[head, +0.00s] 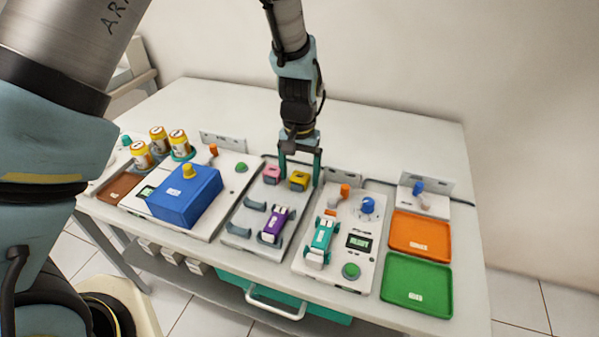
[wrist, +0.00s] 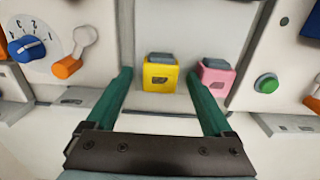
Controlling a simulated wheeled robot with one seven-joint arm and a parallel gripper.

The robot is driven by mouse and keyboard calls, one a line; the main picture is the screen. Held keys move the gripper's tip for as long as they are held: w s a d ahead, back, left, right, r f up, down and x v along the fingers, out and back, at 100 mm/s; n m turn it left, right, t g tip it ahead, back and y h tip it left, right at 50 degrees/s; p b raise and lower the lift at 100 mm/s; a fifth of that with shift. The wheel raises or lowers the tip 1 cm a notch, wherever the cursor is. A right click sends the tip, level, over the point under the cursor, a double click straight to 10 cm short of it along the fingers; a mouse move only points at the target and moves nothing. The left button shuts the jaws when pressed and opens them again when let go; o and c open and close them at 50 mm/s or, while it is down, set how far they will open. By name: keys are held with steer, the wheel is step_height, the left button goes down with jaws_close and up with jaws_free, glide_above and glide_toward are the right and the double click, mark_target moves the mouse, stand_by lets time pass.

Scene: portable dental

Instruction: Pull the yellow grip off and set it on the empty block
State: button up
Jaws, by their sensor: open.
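The yellow grip (head: 299,181) is a small block with a grey top and a dark mark on its front. It stands upright at the back of the white cradle plate (head: 240,216), beside a similar pink block (head: 271,173). My gripper (head: 300,180) comes down from above, open and empty, one finger on each side of the yellow grip. In the wrist view the yellow grip (wrist: 160,77) shows between the teal fingers (wrist: 158,78); the right finger is near the pink block (wrist: 216,80). I see no finger clearly touching yellow. I cannot identify the empty block.
A purple handpiece (head: 275,226) lies in a front cradle; other cradles are bare. A teal handpiece (head: 320,240) lies on the white unit to the right. A blue box (head: 186,197) with a yellow knob stands left. Orange (head: 420,247) and green trays (head: 444,310) are far right.

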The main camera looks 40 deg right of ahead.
step_height(320, 180, up, 11)
steer(key=b, duration=0.2)
steer(key=w+a+r+n, duration=0.1)
steer(key=w+a+n, duration=0.2)
steer(key=w+a, duration=0.5)
steer(key=w+a+r+n, duration=0.15)
steer(key=w+a, duration=0.25)
steer(key=a, duration=0.8)
steer(key=s+a+n+t, duration=0.1)
steer(key=s+a+n, duration=0.2)
steer(key=a, duration=1.8)
steer(key=n, duration=0.2)
steer(key=shift+f+n+t, duration=0.3)
steer(key=shift+f+n, duration=0.05)
steer(key=shift+f, duration=0.05)
